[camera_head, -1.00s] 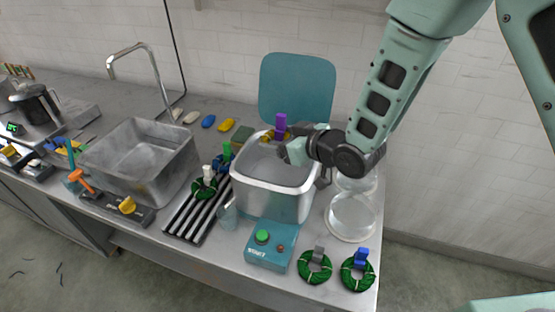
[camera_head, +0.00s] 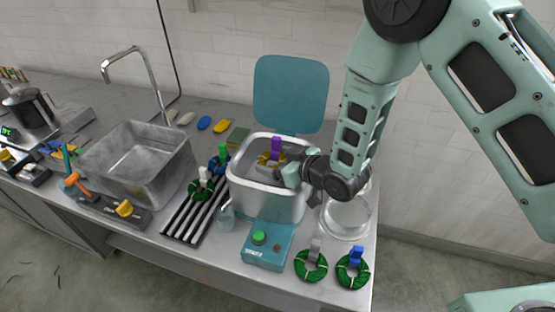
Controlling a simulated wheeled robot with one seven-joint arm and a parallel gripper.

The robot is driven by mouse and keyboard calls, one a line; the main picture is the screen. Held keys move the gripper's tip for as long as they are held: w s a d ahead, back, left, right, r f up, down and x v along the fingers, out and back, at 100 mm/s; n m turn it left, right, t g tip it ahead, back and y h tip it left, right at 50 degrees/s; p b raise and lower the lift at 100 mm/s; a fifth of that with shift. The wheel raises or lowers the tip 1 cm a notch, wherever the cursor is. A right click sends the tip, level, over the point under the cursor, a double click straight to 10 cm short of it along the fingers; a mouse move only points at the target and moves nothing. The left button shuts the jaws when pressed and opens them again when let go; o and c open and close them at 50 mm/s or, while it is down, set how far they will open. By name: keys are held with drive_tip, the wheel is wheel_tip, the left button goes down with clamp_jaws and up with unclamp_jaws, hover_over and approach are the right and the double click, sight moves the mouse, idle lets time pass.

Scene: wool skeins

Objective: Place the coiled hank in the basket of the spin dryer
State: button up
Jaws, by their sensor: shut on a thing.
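A yellow coiled hank (camera_head: 264,159) with a purple tag (camera_head: 276,147) is inside the mouth of the spin dryer (camera_head: 262,202), below the level of its back rim. My gripper (camera_head: 283,170) reaches in from the right and is shut on this hank; its fingertips are partly hidden by its own body. The dryer's teal lid (camera_head: 290,92) stands open behind. The bottom of the basket is hidden, so I cannot tell whether the hank touches it.
Two green hanks (camera_head: 310,268) (camera_head: 352,272) lie at the front right. A green hank (camera_head: 200,190) and a blue hank (camera_head: 218,167) are on the striped rack (camera_head: 183,222). A glass vessel (camera_head: 347,215) stands close right of the dryer. A sink (camera_head: 140,160) is left.

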drive_tip(key=shift+f+b, duration=0.5)
drive_tip(key=shift+f, duration=0.05)
drive_tip(key=o, duration=1)
drive_tip(key=shift+s+f, duration=0.1)
drive_tip(key=shift+r+p, duration=0.4)
drive_tip(key=shift+p, duration=0.15)
drive_tip(key=r+b+v, duration=0.1)
drive_tip(key=b+v, duration=0.2)
drive_tip(key=v, duration=0.9)
drive_tip(key=s+d+r+g+h, duration=0.1)
drive_tip(key=s+r+g+h, duration=0.2)
drive_tip(key=s, duration=0.4)
drive_tip(key=s+d+r+g+h, duration=0.2)
drive_tip(key=s+r+g+h, duration=0.1)
drive_tip(key=s, duration=0.4)
drive_tip(key=s+d+r+m+g+h, duration=0.1)
drive_tip(key=s+r+g+h, duration=0.1)
drive_tip(key=s, duration=0.6)
drive_tip(key=shift+d+r+g+h, duration=0.35)
drive_tip(key=shift+r+g, duration=0.3)
drive_tip(key=shift+g, duration=0.25)
